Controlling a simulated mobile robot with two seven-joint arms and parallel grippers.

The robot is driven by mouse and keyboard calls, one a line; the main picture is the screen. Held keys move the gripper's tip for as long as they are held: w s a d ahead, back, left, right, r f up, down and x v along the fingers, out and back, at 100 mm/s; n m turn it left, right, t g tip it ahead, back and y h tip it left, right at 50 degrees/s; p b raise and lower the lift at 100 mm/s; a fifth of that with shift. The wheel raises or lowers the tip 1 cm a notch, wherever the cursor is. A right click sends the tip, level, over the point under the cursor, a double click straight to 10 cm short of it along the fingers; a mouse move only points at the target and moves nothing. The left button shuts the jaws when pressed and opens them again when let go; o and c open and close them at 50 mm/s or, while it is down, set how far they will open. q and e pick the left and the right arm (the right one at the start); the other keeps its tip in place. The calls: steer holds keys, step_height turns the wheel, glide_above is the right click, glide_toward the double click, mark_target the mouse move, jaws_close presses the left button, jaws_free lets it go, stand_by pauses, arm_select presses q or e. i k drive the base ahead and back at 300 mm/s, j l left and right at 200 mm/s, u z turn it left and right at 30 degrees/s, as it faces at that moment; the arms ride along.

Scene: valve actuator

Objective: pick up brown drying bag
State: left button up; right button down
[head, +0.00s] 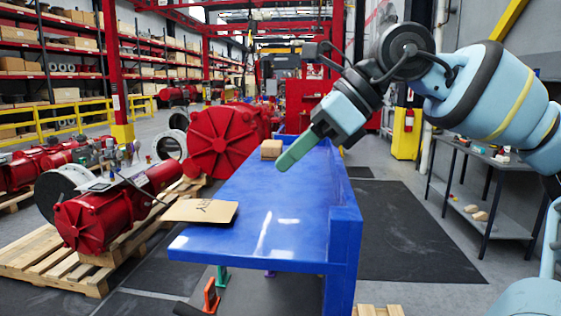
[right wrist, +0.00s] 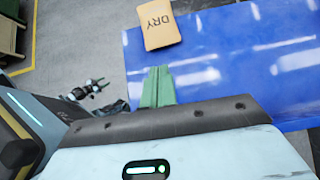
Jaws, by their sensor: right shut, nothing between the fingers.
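The brown drying bag (head: 205,211) lies flat at the left edge of the blue table (head: 262,222), near its front corner, and sticks out past that edge. In the right wrist view the bag (right wrist: 160,30) shows the word "DRY" and lies beyond the fingertips. My right gripper (head: 284,164) is above the table, to the right of the bag and apart from it. Its green fingers (right wrist: 157,72) are together with nothing between them. My left gripper is not seen in the head view.
A small brown box (head: 271,148) sits farther back on the table. Red actuators (head: 88,222) rest on a wooden pallet (head: 50,262) to the left. A grey side table (head: 485,180) stands at right. The middle of the blue tabletop is clear.

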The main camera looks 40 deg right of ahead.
mark_target(198, 212)
steer(key=k, duration=1)
